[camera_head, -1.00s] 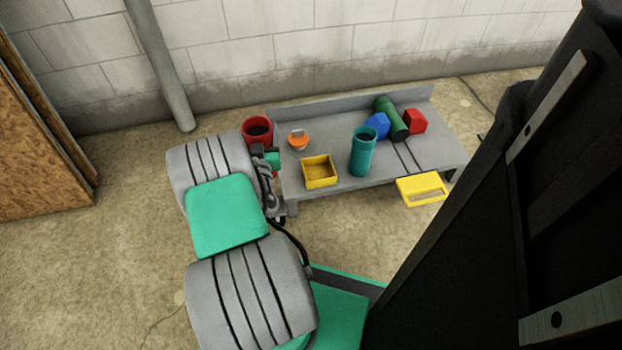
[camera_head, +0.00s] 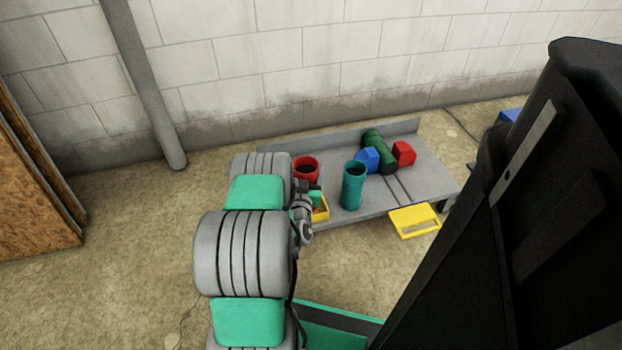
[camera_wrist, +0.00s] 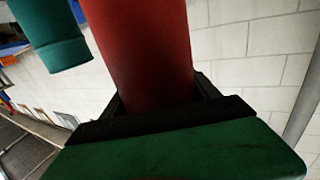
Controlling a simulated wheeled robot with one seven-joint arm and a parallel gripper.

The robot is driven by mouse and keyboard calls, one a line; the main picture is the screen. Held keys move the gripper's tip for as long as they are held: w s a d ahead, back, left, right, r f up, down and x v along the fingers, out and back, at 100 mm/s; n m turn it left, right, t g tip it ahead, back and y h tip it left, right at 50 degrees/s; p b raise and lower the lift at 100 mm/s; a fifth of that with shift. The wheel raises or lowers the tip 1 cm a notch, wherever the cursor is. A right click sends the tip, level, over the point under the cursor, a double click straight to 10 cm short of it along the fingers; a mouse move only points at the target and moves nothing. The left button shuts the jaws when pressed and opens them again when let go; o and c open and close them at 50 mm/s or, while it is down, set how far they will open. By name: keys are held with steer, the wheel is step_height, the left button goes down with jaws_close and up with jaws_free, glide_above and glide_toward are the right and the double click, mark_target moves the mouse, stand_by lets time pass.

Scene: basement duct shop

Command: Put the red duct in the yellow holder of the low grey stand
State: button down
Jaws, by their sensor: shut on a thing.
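My gripper (camera_head: 312,192) is shut on the red duct (camera_head: 305,164), an upright open-topped tube. In the wrist view the red duct (camera_wrist: 145,50) rises between the dark fingers. The low grey stand (camera_head: 428,178) is by the wall. A yellow open box (camera_head: 323,213) at its left front is partly hidden by my gripper. The duct shows above and just behind this box; its lower end is hidden, so I cannot tell whether it touches the box. A flat yellow frame (camera_head: 414,232) projects from the stand's front edge, farther right.
A teal duct (camera_head: 353,188) stands upright just right of my gripper. Behind it are a blue block (camera_head: 367,159), a lying green cylinder (camera_head: 379,150) and a red block (camera_head: 403,153). A wall pipe (camera_head: 150,95) is at the left.

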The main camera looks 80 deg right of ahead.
steer(key=d+f+b, duration=0.1)
steer(key=d+f, duration=0.3)
steer(key=f, duration=0.4)
steer(key=shift+d+f, duration=0.4)
steer(key=shift+s+f+b, duration=0.1)
steer(key=shift+f+b, duration=0.2)
steer(key=shift+b, duration=0.05)
steer(key=shift+c, duration=0.9)
jaws_free()
steer(key=shift+r, duration=0.1)
